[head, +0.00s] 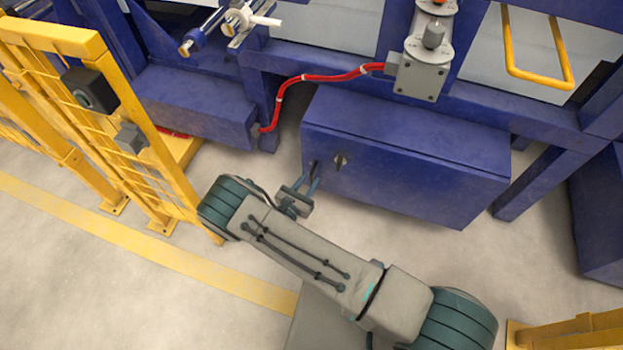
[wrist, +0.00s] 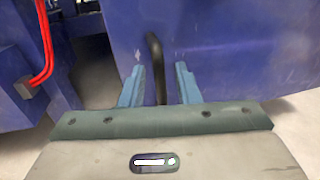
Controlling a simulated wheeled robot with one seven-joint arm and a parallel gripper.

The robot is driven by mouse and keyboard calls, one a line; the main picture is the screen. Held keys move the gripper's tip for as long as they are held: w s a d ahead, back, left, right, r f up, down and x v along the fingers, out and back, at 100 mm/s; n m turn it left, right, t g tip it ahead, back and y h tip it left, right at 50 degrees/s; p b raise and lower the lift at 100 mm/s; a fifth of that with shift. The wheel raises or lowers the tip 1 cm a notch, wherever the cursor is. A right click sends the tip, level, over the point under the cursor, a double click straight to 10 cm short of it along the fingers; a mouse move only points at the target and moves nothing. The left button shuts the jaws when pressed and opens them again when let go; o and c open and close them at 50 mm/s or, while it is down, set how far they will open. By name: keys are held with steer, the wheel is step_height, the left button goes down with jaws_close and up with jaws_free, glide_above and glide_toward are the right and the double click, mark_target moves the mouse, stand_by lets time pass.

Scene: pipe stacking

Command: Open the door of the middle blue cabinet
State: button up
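The middle blue cabinet (head: 410,165) stands low at the centre of the head view, and its door is shut. A dark upright handle (head: 316,168) sits near the left edge of its front, with a small round knob (head: 340,161) to its right. In the wrist view the handle (wrist: 155,68) stands between the two blue fingers of my gripper (wrist: 158,85). The fingers are apart, one on each side of the handle, with gaps visible on both sides. In the head view my gripper (head: 314,184) is right at the handle.
A yellow fence (head: 130,130) stands to the left of my arm. Another blue box (head: 200,105) is behind it, with a red cable (head: 300,78) running to a grey control box (head: 423,76) above the cabinet. The floor in front of the cabinet is bare.

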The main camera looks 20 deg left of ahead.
steer(key=shift+x, duration=1.1)
